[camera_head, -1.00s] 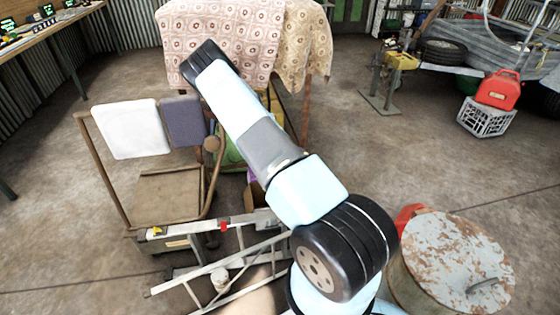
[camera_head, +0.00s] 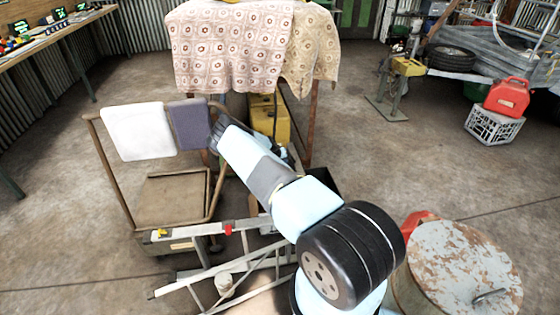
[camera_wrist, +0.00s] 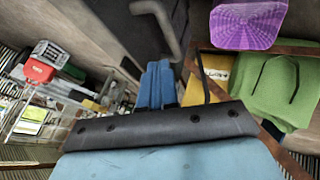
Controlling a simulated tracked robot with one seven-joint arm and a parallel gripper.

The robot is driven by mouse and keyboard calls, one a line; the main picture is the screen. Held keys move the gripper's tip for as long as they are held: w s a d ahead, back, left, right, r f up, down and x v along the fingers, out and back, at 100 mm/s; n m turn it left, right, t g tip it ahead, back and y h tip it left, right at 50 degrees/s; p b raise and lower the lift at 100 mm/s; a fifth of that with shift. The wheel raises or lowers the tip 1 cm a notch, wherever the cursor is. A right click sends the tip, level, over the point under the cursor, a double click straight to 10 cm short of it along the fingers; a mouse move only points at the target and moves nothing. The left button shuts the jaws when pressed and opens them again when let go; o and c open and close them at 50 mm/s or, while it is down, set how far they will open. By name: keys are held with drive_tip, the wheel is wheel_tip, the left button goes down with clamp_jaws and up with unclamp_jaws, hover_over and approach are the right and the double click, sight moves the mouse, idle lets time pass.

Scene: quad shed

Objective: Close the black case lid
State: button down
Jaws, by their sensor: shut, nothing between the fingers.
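A dark flat panel (camera_wrist: 115,25), which may be the black case lid, fills the upper middle of the wrist view. A curved grey bar (camera_wrist: 165,22) stands in front of it; I cannot tell if it belongs to it. My gripper (camera_wrist: 160,70) is shut and empty, its blue fingers pointing towards the panel. I cannot tell if they touch it. In the head view my arm hides the fingers. A small black edge (camera_head: 326,183) shows to the right of my arm, perhaps part of the case; the rest is hidden.
A cart (camera_head: 172,199) with white (camera_head: 138,131) and purple-grey (camera_head: 188,124) cloths on its handle stands left. A cloth-draped table (camera_head: 228,50) is behind, a yellow box (camera_head: 268,118) beneath. A ladder (camera_head: 235,275) and rusty drum (camera_head: 457,265) are near. Green cloth (camera_wrist: 277,92) and purple item (camera_wrist: 245,22) lie right.

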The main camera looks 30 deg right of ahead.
drive_tip(key=shift+x, duration=2.95)
